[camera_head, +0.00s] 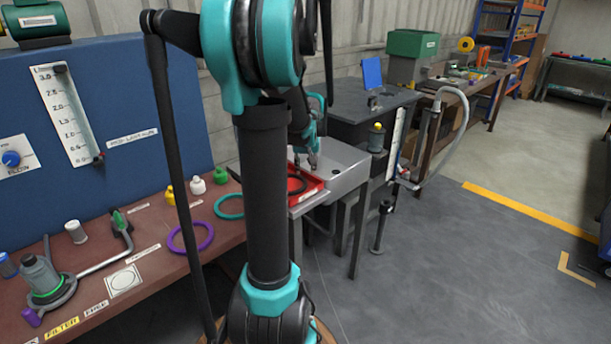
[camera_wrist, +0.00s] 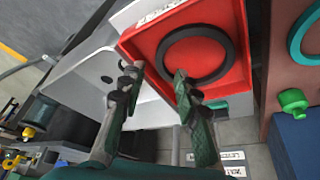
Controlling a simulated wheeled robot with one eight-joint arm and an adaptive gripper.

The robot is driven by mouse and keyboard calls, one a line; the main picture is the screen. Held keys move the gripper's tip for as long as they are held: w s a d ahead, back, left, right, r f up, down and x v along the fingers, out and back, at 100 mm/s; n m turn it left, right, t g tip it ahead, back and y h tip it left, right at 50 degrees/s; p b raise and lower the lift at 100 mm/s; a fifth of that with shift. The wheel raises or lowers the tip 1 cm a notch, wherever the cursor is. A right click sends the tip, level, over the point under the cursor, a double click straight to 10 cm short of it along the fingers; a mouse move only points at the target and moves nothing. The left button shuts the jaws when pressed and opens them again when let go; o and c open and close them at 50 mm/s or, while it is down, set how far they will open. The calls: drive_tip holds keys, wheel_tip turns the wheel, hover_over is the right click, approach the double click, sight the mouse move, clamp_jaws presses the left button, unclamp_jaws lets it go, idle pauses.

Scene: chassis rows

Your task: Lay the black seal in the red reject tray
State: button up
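The black seal (camera_wrist: 197,28) is a ring that appears to lie flat inside the red reject tray (camera_wrist: 140,46) in the wrist view. In the head view, the tray (camera_head: 316,184) is partly hidden behind my arm, and part of the dark ring shows in it. My gripper (camera_wrist: 158,71) is open, its two fingers apart with nothing between them. In the wrist view the right fingertip overlaps the ring's lower left edge; I cannot tell if it touches. In the head view my gripper (camera_head: 305,163) is just over the tray.
The red-brown bench on the left carries a teal ring (camera_head: 229,206), a purple ring (camera_head: 175,246) and several small caps. A blue panel (camera_head: 110,90) rises behind it.

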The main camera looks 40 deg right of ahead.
drive_tip(key=shift+v, duration=2.15)
drive_tip(key=s+a+f+n+t+y, duration=0.1)
drive_tip(key=s+a+f+n, duration=0.2)
drive_tip(key=a, duration=1.2)
drive_tip(key=a+f+n+y, duration=0.15)
drive_tip(key=a+f, duration=0.35)
drive_tip(key=a, duration=1)
drive_tip(key=s+a+f+n, duration=0.3)
drive_tip(key=s+a+f, duration=0.1)
drive_tip(key=s+a, duration=0.3)
drive_tip(key=shift+s+a+f, duration=0.2)
drive_tip(key=shift+a, duration=0.75)
